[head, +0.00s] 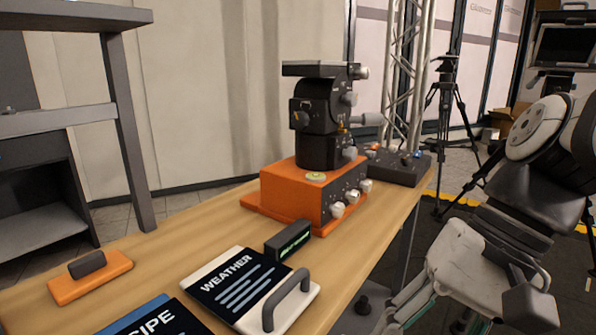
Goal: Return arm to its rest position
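My arm (545,130) fills the right side of the head view. It is folded, with a round white joint above and a scuffed white section below. It is off the right edge of the wooden table (395,222) and apart from everything on it. Pale bars extend from the low end of the white section towards the bottom edge. My gripper's fingertips cannot be made out clearly, and I see nothing held there.
An orange box with a black device (325,130) stands on the table. A WEATHER board (222,290), a RECIPE board (150,318), a small black display (288,241) and an orange handled block (92,277) lie nearer. A truss and a tripod (450,105) stand behind.

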